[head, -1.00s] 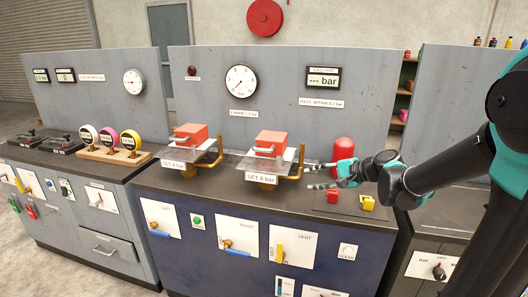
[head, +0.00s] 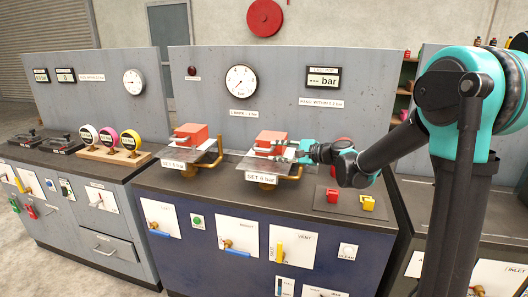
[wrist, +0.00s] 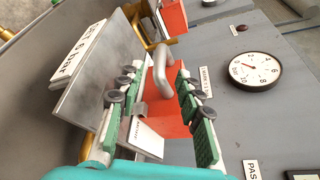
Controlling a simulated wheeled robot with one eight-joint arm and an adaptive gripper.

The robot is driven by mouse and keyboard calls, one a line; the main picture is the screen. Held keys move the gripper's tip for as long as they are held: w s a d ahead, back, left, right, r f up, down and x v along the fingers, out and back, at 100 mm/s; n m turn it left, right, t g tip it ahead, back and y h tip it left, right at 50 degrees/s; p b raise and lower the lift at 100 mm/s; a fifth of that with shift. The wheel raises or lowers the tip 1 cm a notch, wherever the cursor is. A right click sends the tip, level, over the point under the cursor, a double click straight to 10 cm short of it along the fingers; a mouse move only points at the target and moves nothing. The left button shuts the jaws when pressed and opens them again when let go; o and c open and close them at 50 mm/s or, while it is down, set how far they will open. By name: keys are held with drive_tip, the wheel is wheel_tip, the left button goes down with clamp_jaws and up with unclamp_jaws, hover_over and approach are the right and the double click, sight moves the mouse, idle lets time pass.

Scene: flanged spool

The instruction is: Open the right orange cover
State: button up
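The right orange cover (head: 272,137) sits on its fixture at the right of the blue bench, and looks closed. My gripper (head: 293,150) is at the right side of this cover. In the wrist view my gripper (wrist: 158,75) is open, one green-padded finger on each side of the handle. I cannot tell whether either finger touches the handle or the cover.
Red (head: 333,195) and yellow (head: 367,203) pieces sit at the front right. A gauge panel (head: 300,90) rises behind.

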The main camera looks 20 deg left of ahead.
sight(268, 151)
drive_tip(key=x, duration=0.6)
drive_tip(key=shift+a+f, duration=0.1)
clamp_jaws()
idle(0.3)
